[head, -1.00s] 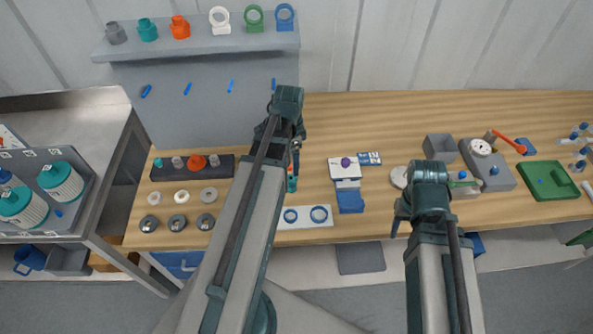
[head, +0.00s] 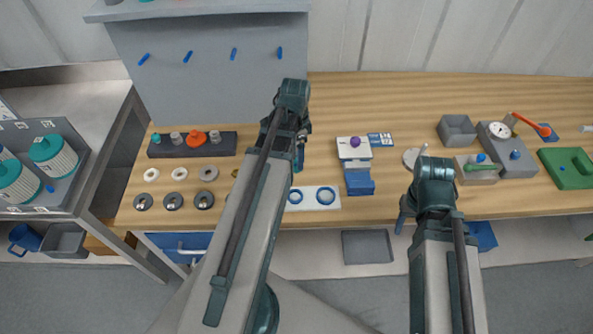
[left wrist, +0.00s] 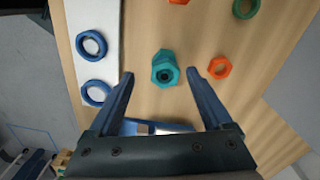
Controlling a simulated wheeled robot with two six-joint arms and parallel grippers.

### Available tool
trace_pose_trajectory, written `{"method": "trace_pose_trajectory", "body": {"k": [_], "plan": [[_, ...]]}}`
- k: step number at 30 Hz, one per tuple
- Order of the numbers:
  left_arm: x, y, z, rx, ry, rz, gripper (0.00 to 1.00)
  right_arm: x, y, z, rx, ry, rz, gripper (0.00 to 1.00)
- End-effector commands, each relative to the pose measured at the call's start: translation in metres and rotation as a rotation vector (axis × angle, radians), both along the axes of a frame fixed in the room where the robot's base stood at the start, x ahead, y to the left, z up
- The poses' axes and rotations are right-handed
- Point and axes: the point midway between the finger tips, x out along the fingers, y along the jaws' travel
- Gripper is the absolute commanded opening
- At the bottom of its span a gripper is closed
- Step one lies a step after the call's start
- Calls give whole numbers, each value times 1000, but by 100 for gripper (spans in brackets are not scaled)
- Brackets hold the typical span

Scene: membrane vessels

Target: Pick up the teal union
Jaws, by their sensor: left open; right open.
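My left gripper (left wrist: 160,76) is open, with one fingertip on each side of the union in the picture and a gap to each. I cannot tell how high the fingertips are above the bench.
A white plate (left wrist: 91,10) with blue rings (left wrist: 93,44) lies beside the union. Orange rings (left wrist: 219,67) and a green ring (left wrist: 245,7) lie on the other side. A black rack (head: 222,145) with fittings stands at the left. A white-and-blue device (head: 358,178) stands between my arms.

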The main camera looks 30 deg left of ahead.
Motion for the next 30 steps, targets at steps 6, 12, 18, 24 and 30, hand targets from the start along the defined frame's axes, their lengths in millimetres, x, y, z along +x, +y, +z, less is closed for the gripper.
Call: {"method": "trace_pose_trajectory", "body": {"k": [6, 12, 18, 24, 30], "plan": [[0, 0, -3, 0, 0, 0, 83, 0, 0, -3, 0, 0, 0, 50], [3, 1, -18, 0, 0, 0, 83, 0, 0, -18, 0, 0, 0, 50], [6, 4, -44, 0, 0, 0, 83, 0, 0, -44, 0, 0, 0, 50], [6, 3, -56, 0, 0, 0, 83, 0, 0, -56, 0, 0, 0, 50], [6, 3, -54, 1, -1, 0, 83, 0, 0, -54, 0, 0, 0, 50]]}}
